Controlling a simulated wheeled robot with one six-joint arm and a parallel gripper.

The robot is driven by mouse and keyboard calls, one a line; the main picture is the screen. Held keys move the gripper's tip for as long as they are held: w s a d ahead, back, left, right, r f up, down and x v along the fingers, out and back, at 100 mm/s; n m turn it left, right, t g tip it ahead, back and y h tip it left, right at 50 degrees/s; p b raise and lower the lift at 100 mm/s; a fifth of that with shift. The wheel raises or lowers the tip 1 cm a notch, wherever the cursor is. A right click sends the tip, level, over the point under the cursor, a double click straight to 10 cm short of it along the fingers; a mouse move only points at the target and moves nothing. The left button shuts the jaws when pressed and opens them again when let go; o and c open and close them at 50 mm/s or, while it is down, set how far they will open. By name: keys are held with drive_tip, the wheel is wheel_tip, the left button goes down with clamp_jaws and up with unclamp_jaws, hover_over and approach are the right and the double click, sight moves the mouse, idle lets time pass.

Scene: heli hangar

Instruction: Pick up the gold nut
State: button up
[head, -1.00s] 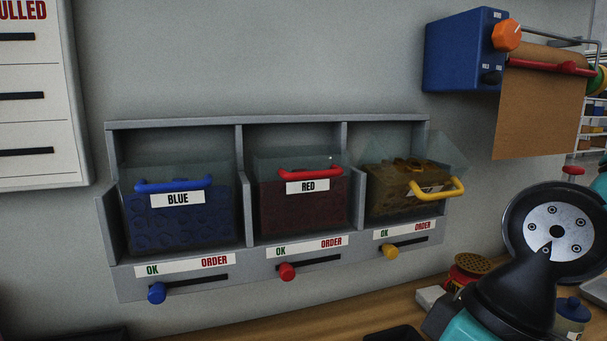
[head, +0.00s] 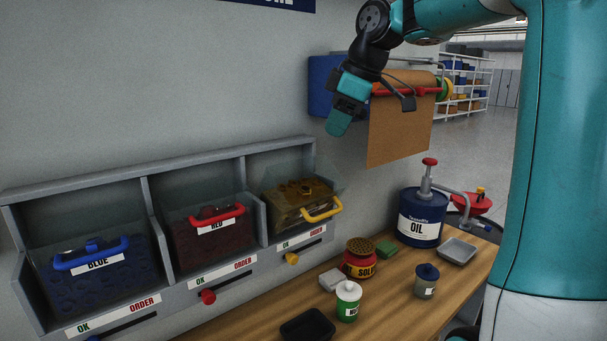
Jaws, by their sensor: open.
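A clear bin (head: 296,217) with a yellow handle (head: 323,210) sits tilted in the right compartment of the grey wall rack. It holds a dark gold mass, and a gold nut (head: 306,188) appears to lie on top. Single nuts are hard to make out. My gripper (head: 348,104) is in the air above and a little right of this bin, in front of the blue paper dispenser, pointing down. It is open and I see nothing held in it.
A blue-handled bin (head: 100,279) and a red-handled bin (head: 208,245) fill the other compartments. Below on the wooden bench (head: 250,325) stand a solder pot (head: 359,260), a green jar (head: 348,302), a grey jar (head: 426,283) and an oil can (head: 420,215). Brown paper (head: 402,130) hangs behind my gripper.

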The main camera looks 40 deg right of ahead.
drive_tip(key=p, duration=0.2)
hover_over(308, 189)
drive_tip(key=s, duration=0.2)
drive_tip(key=f, duration=1)
drive_tip(key=shift+d+f, duration=0.25)
drive_tip(key=shift+d, duration=0.15)
drive_tip(key=shift+s+p+x, duration=0.1)
drive_tip(key=shift+p+x, duration=0.45)
drive_tip(key=shift+x, duration=0.8)
drive_tip(key=shift+s+p+x, duration=0.15)
drive_tip(key=shift+p+x, duration=0.4)
drive_tip(key=shift+x, duration=0.75)
drive_tip(key=shift+f, duration=0.1)
drive_tip(key=c, duration=0.7)
